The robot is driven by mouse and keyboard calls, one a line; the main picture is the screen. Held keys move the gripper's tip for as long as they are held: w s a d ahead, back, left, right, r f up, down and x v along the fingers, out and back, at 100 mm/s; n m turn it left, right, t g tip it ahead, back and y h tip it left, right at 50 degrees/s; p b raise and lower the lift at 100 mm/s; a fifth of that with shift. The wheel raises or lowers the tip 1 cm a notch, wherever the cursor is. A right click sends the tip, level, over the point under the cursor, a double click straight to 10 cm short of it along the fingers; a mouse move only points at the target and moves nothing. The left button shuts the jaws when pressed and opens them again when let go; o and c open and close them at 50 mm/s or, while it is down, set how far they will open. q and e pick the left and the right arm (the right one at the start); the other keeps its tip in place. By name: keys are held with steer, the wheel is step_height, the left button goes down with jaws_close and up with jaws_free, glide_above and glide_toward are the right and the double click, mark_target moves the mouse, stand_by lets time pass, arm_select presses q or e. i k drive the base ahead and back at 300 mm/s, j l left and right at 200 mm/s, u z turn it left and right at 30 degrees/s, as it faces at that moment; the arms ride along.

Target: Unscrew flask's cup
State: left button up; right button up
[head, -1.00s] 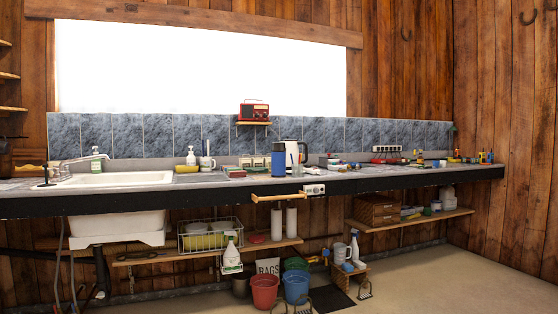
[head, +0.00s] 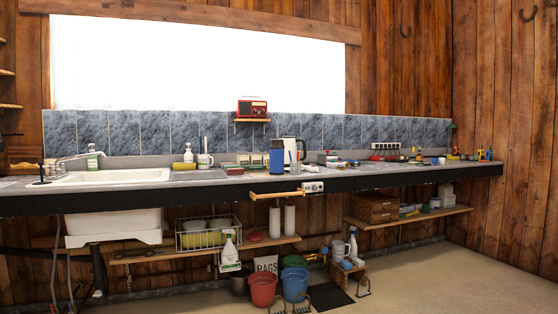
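A blue flask (head: 276,160) with a dark top stands upright on the worktop, near the middle of the head view. Its cup seems to be the dark cap at its top; it is too small to make out the join. A white and dark kettle (head: 293,151) stands right beside it and partly behind it. Neither of my grippers shows in the head view, and nothing of mine touches the flask.
The long worktop (head: 350,182) has a white sink (head: 110,178) at the left and clutter at the right. A wooden rail (head: 277,195) juts from the front edge below the flask. Buckets (head: 263,288) stand on the floor underneath, with open floor in front at the right.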

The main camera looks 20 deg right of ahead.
mark_target(277, 156)
steer(key=i+l+z, duration=0.2)
steer(key=i, duration=0.45)
steer(key=i+l+z, duration=0.15)
steer(key=i, duration=0.45)
